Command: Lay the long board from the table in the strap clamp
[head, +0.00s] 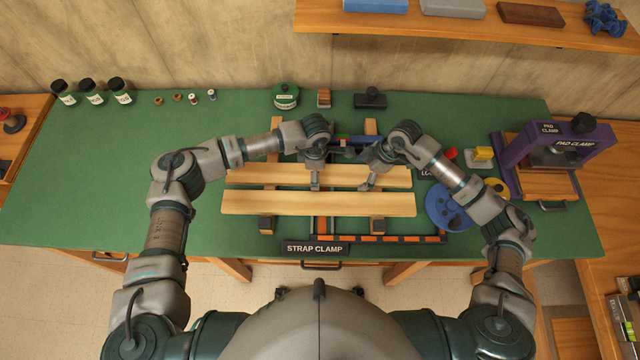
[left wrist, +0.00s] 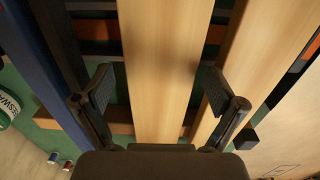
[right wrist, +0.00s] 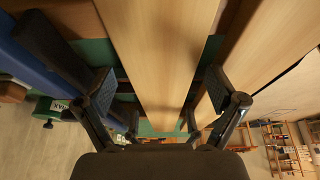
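Two long pale boards lie side by side across the strap clamp (head: 400,239) on the green table. The rear board (head: 260,174) is under both grippers; the front board (head: 300,204) lies nearer me, parallel, with a gap between. My left gripper (head: 315,172) is over the rear board left of its right half, fingers open either side of the board (left wrist: 158,70). My right gripper (head: 372,172) is over the same board farther right, also open around it (right wrist: 160,60). Gaps show between fingers and board in both wrist views. The far fingers are hidden in the head view.
A purple pad clamp (head: 510,165) stands at the right, with a blue disc (head: 447,207) beside it. A green tin (head: 286,96) and a dark block (head: 370,99) stand behind. Dark jars (head: 92,92) stand back left. The table's left part is clear.

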